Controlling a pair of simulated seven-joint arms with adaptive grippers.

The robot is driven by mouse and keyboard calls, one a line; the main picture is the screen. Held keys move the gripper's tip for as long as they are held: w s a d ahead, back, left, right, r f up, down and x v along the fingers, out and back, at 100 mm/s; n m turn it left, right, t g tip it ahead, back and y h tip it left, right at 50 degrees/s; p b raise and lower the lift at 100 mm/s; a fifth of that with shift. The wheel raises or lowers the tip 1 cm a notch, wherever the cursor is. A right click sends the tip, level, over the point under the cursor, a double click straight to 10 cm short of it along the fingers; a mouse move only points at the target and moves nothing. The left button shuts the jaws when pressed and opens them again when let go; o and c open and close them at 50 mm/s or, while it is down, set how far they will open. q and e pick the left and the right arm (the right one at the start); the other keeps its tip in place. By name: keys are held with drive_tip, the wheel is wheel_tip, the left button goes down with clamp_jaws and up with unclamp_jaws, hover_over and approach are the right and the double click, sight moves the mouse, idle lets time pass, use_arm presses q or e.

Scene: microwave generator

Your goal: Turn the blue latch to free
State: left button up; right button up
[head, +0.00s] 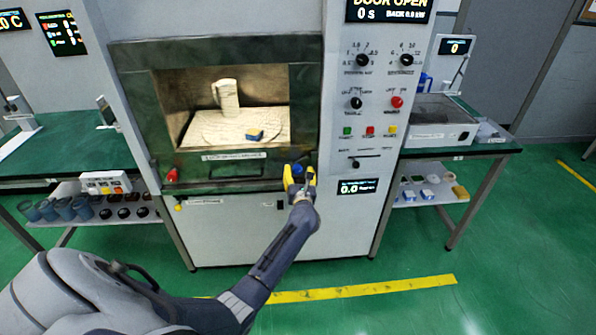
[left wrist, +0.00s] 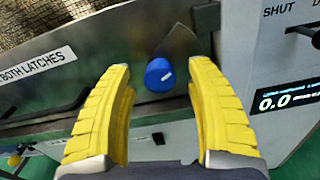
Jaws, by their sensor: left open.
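No contact with the knob shows. In the head view my left gripper (head: 300,172) is in front of the knob, which shows as a small blue patch (head: 297,168) partly hidden by it. A red latch (head: 172,175) is at the lower left corner. My right gripper is not seen.
A dark handle (head: 236,171) runs below the opening. The control panel (head: 375,110) is to the right. Green side tables stand left and right.

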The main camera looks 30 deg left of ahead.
use_arm(q)
drive_tip(key=shift+x, duration=0.8)
drive_tip(key=shift+o, duration=0.2)
clamp_jaws()
